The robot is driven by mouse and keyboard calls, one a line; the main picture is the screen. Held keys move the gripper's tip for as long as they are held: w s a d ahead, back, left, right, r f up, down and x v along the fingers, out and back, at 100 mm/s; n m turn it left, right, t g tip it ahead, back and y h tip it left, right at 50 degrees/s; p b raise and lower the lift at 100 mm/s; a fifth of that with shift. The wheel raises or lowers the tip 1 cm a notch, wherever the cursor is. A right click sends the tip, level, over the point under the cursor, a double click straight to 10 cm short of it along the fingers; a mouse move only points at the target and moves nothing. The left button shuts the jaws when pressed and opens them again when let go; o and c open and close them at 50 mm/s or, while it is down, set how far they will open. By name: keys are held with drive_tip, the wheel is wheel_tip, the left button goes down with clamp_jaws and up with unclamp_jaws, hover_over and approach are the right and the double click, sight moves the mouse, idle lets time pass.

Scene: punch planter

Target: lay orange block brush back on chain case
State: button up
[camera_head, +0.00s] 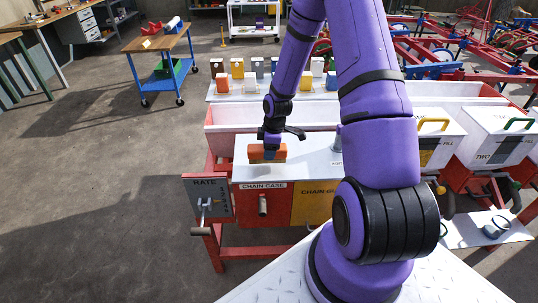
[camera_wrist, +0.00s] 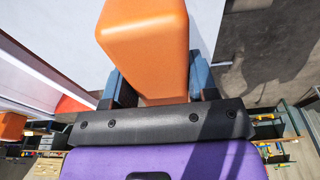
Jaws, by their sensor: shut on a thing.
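The orange block brush (camera_head: 256,153) is in my gripper (camera_head: 270,147), over the left part of the white lid of the chain case (camera_head: 305,168). In the wrist view the orange block (camera_wrist: 145,40) fills the space between the two blue-grey fingers of my gripper (camera_wrist: 160,85), which are shut on its sides. The brush looks roughly level in the head view. It is at or just above the lid; I cannot tell whether it touches. The "CHAIN CASE" label is on the front, below the brush. The brush's underside is mostly hidden.
A grey "RATE" panel (camera_head: 208,198) with a lever stands left of the case. A long white trough (camera_head: 230,117) and a shelf with several coloured blocks (camera_head: 222,83) lie behind. White lidded boxes (camera_head: 500,125) stand at the right. The lid right of the brush looks mostly clear.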

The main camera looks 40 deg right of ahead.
drive_tip(key=shift+f, duration=1.25)
drive_tip(key=o, duration=1.1)
drive_tip(key=shift+f, duration=0.1)
drive_tip(key=r, duration=0.4)
drive_tip(key=d+r, duration=0.1)
drive_tip(key=r, duration=0.3)
drive_tip(key=s+r, duration=0.1)
drive_tip(key=r, duration=0.3)
drive_tip(key=shift+d+r, duration=0.15)
drive_tip(key=shift+d, duration=0.05)
drive_tip(key=s+a+r+m+t+h, duration=0.1)
drive_tip(key=s+a+r+m, duration=0.25)
drive_tip(key=r, duration=0.75)
drive_tip(key=s+a+r+m+h, duration=0.2)
drive_tip(key=s+a+r, duration=0.2)
drive_tip(key=r, duration=0.6)
drive_tip(key=s+a+r+m+t, duration=0.1)
drive_tip(key=s+a+r+m, duration=0.1)
drive_tip(key=s+r, duration=0.4)
drive_tip(key=s+a+r+m+t+y, duration=0.1)
drive_tip(key=s+a+r, duration=0.4)
drive_tip(key=s, duration=0.6)
drive_tip(key=r+m+t, duration=0.1)
drive_tip(key=m, duration=0.1)
drive_tip(key=shift+s+a+m, duration=0.2)
drive_tip(key=shift+s+m, duration=0.15)
drive_tip(key=shift+s, duration=0.05)
